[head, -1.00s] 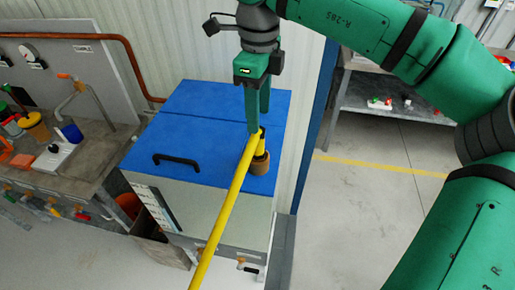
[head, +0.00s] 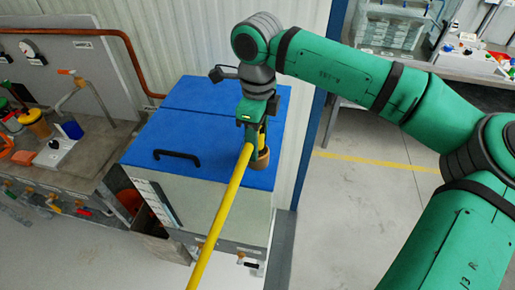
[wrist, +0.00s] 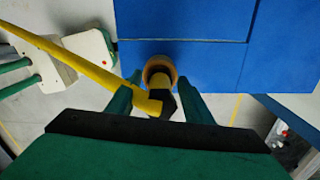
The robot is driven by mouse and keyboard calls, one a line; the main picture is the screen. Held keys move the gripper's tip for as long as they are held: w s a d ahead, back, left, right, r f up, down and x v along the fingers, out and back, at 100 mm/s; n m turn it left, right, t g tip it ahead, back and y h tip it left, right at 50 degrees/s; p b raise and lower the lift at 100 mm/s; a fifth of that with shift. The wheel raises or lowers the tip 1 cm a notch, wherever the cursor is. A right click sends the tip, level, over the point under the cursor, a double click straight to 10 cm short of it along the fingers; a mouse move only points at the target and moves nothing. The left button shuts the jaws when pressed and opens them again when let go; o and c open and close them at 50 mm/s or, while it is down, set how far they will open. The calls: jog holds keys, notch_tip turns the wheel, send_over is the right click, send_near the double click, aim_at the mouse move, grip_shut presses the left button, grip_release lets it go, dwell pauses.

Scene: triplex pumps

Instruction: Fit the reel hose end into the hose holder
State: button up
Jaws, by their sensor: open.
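The hose holder is a tan round cup (head: 264,160) at the front right of a blue-topped cabinet. It shows as a tan ring (wrist: 160,66) in the wrist view. The yellow reel hose (head: 222,213) runs up from the bottom of the head view to the cup. Its end has a yellow piece and a black fitting (wrist: 164,103); the yellow piece overlaps the ring, and how deep it sits I cannot tell. My gripper (head: 250,140) is open, pointing down close above the cup. In the wrist view my fingers (wrist: 158,102) stand on either side of the hose end.
The blue cabinet top (head: 215,125) has a black handle (head: 177,157). A workbench with a tap (head: 82,85) stands left. A blue post (head: 318,110) is close behind right. Open floor (head: 350,190) lies to the right.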

grip_shut()
jog(key=shift+a+r, duration=0.1)
